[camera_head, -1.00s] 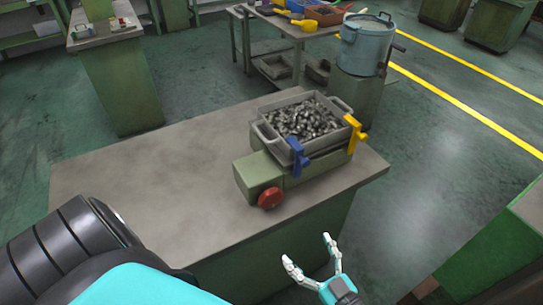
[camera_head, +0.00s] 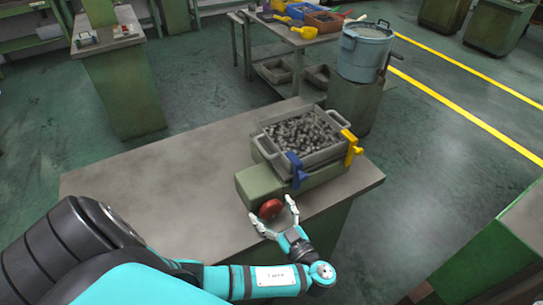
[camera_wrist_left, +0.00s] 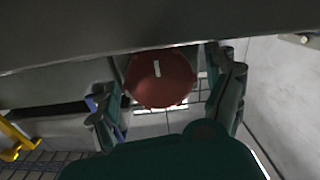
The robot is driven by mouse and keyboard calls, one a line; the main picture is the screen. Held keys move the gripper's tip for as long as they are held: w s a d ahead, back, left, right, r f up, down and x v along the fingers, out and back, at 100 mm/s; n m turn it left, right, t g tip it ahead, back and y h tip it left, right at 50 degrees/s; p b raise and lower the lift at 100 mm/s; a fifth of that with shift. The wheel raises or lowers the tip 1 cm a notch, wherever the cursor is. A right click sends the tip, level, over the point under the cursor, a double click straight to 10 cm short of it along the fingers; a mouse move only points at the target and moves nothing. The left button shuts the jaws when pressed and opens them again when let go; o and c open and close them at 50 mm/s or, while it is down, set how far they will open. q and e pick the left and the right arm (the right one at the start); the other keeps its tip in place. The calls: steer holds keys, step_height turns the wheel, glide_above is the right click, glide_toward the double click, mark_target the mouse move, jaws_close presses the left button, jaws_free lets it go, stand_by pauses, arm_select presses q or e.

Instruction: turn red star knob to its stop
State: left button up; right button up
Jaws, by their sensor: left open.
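The red star knob (camera_head: 270,208) sits on the front end of a green machine block (camera_head: 258,184) on the workbench. My left gripper (camera_head: 276,215) is open with its fingers spread at the knob, one on each side. In the left wrist view the knob (camera_wrist_left: 161,78) lies between the two fingers (camera_wrist_left: 170,100), with a pale mark on its face. Gaps show beside it, and I cannot tell whether either finger touches it. My right gripper does not show.
A grey tray of metal parts (camera_head: 300,132) sits on the machine, with a blue handle (camera_head: 296,170) and a yellow handle (camera_head: 352,148) at its front side. The bench top (camera_head: 150,190) is clear to the left. A blue pot (camera_head: 366,50) stands behind.

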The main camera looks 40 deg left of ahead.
arm_select(q)
steer(key=shift+w+a, duration=0.15)
steer(key=shift+a, duration=0.2)
steer(key=shift+c, duration=0.4)
steer(key=c, duration=1.1)
steer(key=shift+o, duration=0.2)
steer(key=shift+f+m, duration=0.1)
steer(key=shift+m, duration=0.3)
steer(key=m, duration=0.2)
steer(key=shift+m, duration=2)
